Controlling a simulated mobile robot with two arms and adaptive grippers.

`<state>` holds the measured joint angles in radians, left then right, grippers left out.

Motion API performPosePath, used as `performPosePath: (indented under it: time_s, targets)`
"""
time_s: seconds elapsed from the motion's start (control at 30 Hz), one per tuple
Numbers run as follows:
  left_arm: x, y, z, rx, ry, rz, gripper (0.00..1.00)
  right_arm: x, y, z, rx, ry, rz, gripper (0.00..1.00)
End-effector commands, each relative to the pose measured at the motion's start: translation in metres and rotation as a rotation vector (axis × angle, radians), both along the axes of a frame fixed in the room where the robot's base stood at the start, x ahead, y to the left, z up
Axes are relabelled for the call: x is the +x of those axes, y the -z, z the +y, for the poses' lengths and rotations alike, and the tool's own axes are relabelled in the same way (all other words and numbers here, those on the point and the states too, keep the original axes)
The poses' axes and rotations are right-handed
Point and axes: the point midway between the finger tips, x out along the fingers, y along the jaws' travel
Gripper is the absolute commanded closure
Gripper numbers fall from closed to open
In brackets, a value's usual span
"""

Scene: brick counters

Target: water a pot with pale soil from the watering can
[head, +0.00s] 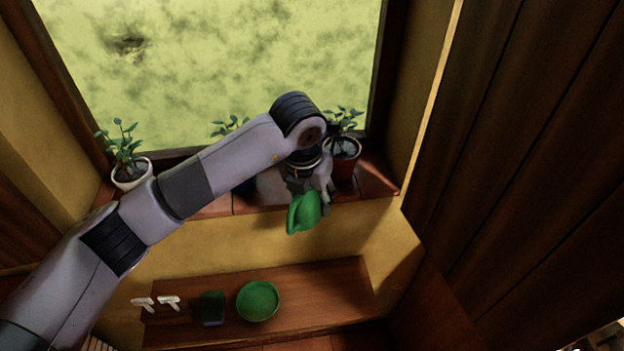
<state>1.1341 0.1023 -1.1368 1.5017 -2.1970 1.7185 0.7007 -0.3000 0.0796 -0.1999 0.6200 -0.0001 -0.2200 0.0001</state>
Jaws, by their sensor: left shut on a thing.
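My left gripper (312,188) is shut on the green watering can (304,214) and holds it in front of the sill's edge, just below and left of the brown-red pot (346,160). The can looks tilted; its spout is hard to make out. A white pot (131,176) with a leafy plant stands at the sill's left end. A dark blue pot (245,187) in the middle is mostly hidden behind my left arm, with its leaves (228,126) showing above. The soil in the white and brown-red pots looks dark grey; the blue pot's soil is hidden.
The window sill (378,181) is tiled and narrow. A lower wooden shelf (325,286) bears a green bowl (258,301), a dark green block-like thing (212,307) and two small white things (143,303). Dark wooden planks (520,150) close off the right side.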

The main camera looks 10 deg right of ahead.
Motion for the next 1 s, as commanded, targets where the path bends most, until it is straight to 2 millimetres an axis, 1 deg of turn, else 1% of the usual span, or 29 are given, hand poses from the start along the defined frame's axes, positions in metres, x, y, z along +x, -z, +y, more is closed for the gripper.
performPosePath:
  time_s: [0.03, 0.17, 0.3, 0.5, 0.73, 1.0]
  targets:
    - [0.000, -0.002, 0.000, -0.003, 0.000, -0.002, 1.00, 0.000, -0.004, 0.000, 0.000, 0.000, 0.000, 0.60]
    - [0.001, 0.007, -0.001, -0.015, 0.000, -0.025, 1.00, 0.000, 0.002, 0.000, 0.000, 0.000, 0.000, 0.60]
    - [0.004, 0.018, -0.002, -0.044, 0.000, -0.081, 1.00, 0.000, 0.012, 0.000, 0.000, 0.000, 0.000, 0.60]
    - [0.007, 0.024, -0.004, -0.066, 0.001, -0.121, 1.00, 0.000, 0.032, 0.000, 0.000, 0.000, 0.000, 0.60]
    - [0.009, 0.027, -0.005, -0.082, 0.000, -0.154, 1.00, 0.000, 0.046, 0.000, 0.000, 0.000, 0.000, 0.60]
    - [0.010, 0.027, -0.006, -0.090, 0.000, -0.166, 1.00, 0.000, 0.051, 0.000, 0.000, 0.000, 0.000, 0.60]
